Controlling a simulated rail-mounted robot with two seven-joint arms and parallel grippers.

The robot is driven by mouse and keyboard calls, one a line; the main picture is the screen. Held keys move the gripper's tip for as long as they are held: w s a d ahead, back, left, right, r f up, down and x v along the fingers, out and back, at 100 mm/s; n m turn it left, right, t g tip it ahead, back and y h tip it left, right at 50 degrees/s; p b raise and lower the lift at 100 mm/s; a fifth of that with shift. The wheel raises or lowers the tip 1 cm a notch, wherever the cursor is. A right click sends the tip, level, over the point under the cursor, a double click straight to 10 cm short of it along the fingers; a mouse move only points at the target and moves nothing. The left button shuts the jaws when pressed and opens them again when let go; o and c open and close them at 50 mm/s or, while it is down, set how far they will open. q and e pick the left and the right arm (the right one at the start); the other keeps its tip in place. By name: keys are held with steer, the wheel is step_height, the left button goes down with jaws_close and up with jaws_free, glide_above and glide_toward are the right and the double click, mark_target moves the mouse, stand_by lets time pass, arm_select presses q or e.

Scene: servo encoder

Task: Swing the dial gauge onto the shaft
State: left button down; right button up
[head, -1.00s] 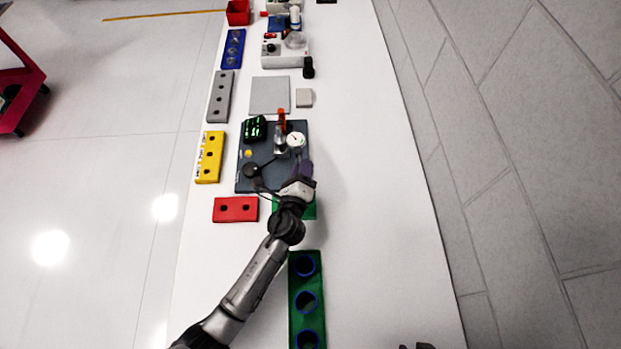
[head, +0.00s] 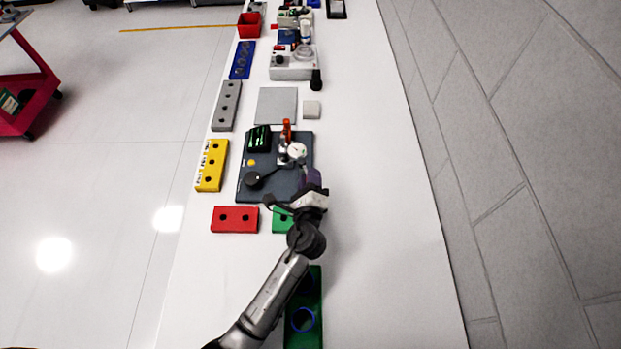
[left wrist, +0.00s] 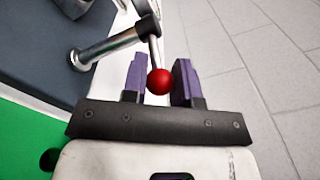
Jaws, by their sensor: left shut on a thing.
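The dial gauge (head: 297,150), with a round white face, stands over the right part of a dark base plate (head: 276,194). A silver metal part (head: 283,157) is just left of it; I cannot tell if this is the shaft. My left gripper (head: 311,178) is at the plate's right edge, in front of the gauge. In the left wrist view, its purple fingers (left wrist: 160,80) are shut on a red ball (left wrist: 159,81) at the end of a thin metal rod, which joins a thicker silver bar (left wrist: 100,48). My right gripper is out of view.
Red (head: 235,219), yellow (head: 211,165) and green (head: 283,220) hole blocks stand nearby. The white table is clear to the right.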

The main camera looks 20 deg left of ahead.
arm_select(q)
steer(key=c, duration=0.9)
jaws_free()
steer(key=v, duration=1.3)
steer(key=shift+s+b, duration=0.4)
steer(key=shift+d, duration=0.15)
steer(key=shift+c, duration=0.5)
